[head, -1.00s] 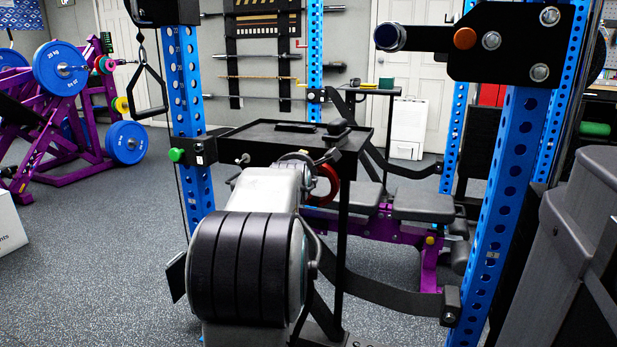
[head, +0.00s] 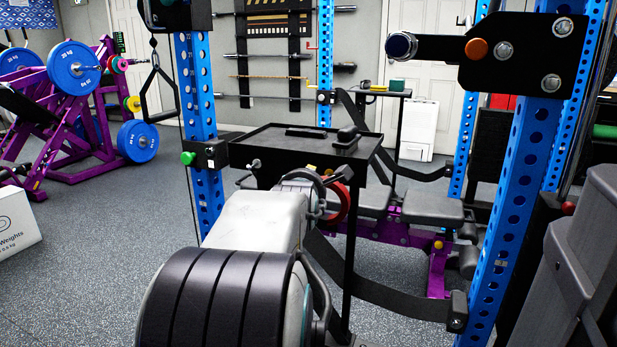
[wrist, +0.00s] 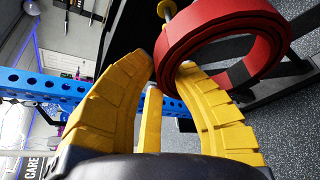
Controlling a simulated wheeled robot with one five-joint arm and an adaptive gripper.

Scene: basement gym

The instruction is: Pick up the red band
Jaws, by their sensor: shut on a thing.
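The red band (wrist: 222,45) is a thick coiled ring in the upper right of the wrist view. My gripper (wrist: 163,65) has yellow ribbed fingers closed on the wall of this ring. The right finger reaches into the ring's opening and the left finger lies outside it. In the head view, part of the red band (head: 341,203) shows just right of the end of my arm, below the black tray. My fingers are hidden behind my arm there.
A black tray (head: 262,143) with dark items stands beyond my arm. Blue rack posts (head: 507,190) flank it, with a bench (head: 428,207) behind. A grey unit (head: 585,255) is close on the right. Open floor (head: 105,255) lies to the left.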

